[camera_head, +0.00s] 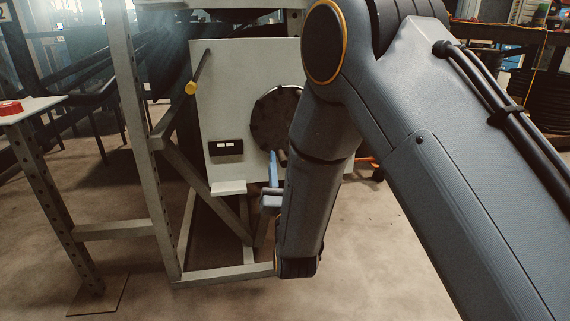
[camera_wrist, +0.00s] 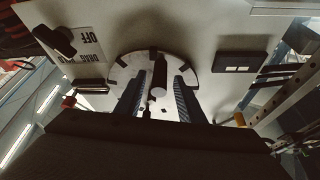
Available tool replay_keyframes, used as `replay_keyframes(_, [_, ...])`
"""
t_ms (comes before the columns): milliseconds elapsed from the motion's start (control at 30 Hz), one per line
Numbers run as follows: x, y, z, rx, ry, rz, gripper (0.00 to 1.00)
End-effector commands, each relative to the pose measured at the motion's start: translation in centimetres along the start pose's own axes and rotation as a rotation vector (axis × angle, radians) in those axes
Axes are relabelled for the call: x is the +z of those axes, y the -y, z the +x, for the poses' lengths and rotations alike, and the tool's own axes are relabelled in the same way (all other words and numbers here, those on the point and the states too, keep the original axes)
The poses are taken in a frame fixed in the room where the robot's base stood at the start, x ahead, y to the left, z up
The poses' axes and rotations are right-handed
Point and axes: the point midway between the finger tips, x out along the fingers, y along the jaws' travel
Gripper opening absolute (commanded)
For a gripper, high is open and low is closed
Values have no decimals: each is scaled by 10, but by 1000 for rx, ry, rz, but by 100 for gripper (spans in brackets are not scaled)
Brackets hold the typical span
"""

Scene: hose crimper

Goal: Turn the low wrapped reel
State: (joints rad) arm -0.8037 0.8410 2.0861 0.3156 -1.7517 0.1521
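The reel (camera_head: 268,122) shows as a dark round disc on the front of a pale panel, partly hidden behind my arm in the head view. In the wrist view the reel (camera_wrist: 125,69) is a grey disc with dark marks around its rim. A short cylindrical handle (camera_wrist: 159,78) sticks out from it towards the camera. My gripper (camera_wrist: 160,86) is open, with one finger on each side of the handle. I cannot tell whether either finger touches it. In the head view my gripper (camera_head: 273,170) is mostly hidden by my arm, with a blue finger showing just below the reel.
The pale panel (camera_head: 230,75) carries a lever with a yellow knob (camera_head: 191,88), a black switch box (camera_head: 226,147) and a small ledge (camera_head: 228,188). A metal frame (camera_head: 145,150) stands around its left side. A table (camera_head: 35,106) holds a red item. Open floor lies in front.

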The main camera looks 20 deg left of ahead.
Motion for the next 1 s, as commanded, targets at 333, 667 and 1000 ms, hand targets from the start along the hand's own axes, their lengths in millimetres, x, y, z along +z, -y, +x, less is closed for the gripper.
replay_keyframes(333, [-1,-2,14,2,0,-1,35])
replay_keyframes(667, [-1,-2,13,3,0,-1,0])
replay_keyframes(1000, [-2,1,15,14,0,30,0])
